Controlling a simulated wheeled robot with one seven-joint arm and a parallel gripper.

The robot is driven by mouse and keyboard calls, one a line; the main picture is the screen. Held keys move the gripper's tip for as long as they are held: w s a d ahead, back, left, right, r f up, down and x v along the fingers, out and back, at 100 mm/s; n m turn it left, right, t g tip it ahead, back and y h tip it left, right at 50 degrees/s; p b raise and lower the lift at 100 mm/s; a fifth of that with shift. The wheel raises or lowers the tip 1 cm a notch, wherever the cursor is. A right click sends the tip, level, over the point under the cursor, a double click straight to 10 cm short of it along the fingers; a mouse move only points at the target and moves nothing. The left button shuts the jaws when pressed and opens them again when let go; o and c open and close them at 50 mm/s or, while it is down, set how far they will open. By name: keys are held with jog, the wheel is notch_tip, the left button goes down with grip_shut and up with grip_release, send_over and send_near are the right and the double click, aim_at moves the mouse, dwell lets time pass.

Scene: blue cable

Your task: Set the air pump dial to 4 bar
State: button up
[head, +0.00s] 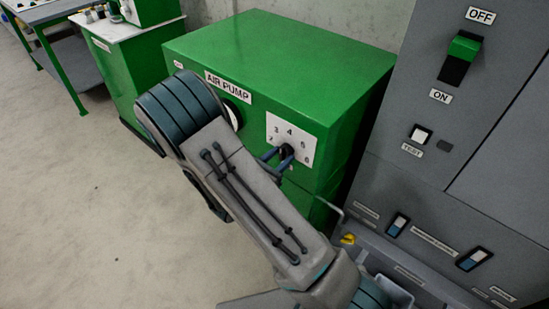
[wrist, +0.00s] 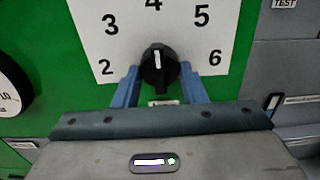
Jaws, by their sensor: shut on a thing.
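The air pump (head: 290,65) is a green box with an "AIR PUMP" label in the head view. Its dial (wrist: 159,68) is a black knob on a white plate (wrist: 100,50) numbered 2 to 6 in the wrist view. The white mark on the knob points up, toward the 4. My gripper (wrist: 160,75) has its blue fingers on both sides of the knob and is shut on it. In the head view the dial (head: 287,150) is partly hidden by my gripper (head: 281,156).
A round gauge (wrist: 10,85) is left of the dial plate, partly cut off. A grey cabinet (head: 470,130) with a green OFF/ON switch (head: 463,47) stands close on the right. A green-and-white bench (head: 125,70) stands at back left. The floor (head: 70,200) at left is clear.

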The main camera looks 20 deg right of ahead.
jog(key=o, duration=1)
jog(key=v, duration=1.4)
jog(key=shift+r, duration=0.1)
